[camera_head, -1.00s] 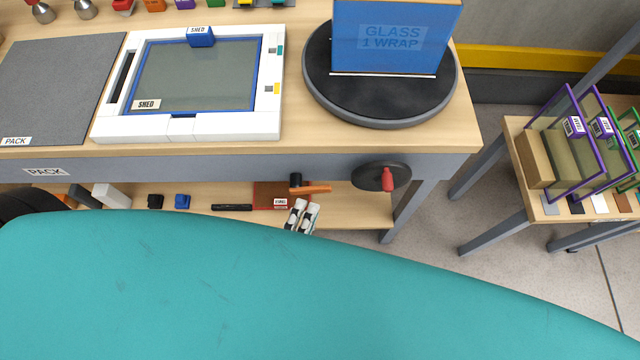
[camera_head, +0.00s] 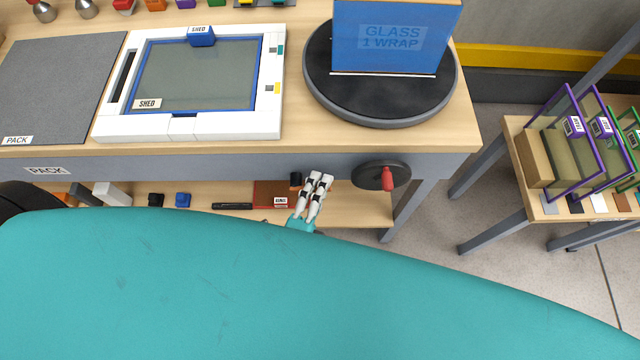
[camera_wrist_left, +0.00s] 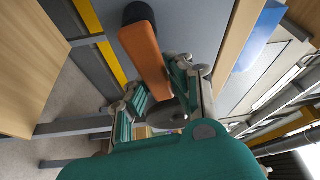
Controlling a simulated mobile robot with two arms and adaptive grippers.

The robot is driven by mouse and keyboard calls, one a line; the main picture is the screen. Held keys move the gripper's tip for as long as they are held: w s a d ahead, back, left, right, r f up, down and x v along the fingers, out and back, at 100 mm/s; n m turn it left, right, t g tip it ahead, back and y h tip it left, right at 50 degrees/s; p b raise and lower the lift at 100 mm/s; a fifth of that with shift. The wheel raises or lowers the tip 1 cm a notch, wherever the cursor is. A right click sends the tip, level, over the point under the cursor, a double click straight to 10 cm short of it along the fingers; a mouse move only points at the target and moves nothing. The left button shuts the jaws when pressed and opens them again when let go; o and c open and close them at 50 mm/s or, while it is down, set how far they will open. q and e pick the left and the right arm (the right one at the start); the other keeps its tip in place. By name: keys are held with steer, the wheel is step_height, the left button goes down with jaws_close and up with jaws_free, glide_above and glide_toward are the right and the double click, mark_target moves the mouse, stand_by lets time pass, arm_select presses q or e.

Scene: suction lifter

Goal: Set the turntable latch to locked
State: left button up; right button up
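The latch is an orange lever (camera_wrist_left: 146,52) on a black pivot (camera_head: 296,179), on the bench's front rail. In the head view the gripper hides the lever; in the left wrist view the lever runs down from its pivot. My left gripper (camera_head: 319,178) is at the latch, just right of the pivot. In the left wrist view its fingers (camera_wrist_left: 158,80) are apart, with the lever's free end between them in the picture; contact cannot be told. The turntable (camera_head: 330,98) is a dark round disc bearing a blue panel (camera_head: 395,35) marked GLASS 1 WRAP. My right gripper is not in view.
A dark handwheel with a red knob (camera_head: 388,179) sits close right of the gripper. The lower shelf (camera_head: 350,210) holds small items and a dark red box (camera_head: 270,195). A white frame (camera_head: 235,130) and grey mat (camera_head: 55,85) lie on the bench top.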

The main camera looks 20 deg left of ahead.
arm_select(q)
jaws_close()
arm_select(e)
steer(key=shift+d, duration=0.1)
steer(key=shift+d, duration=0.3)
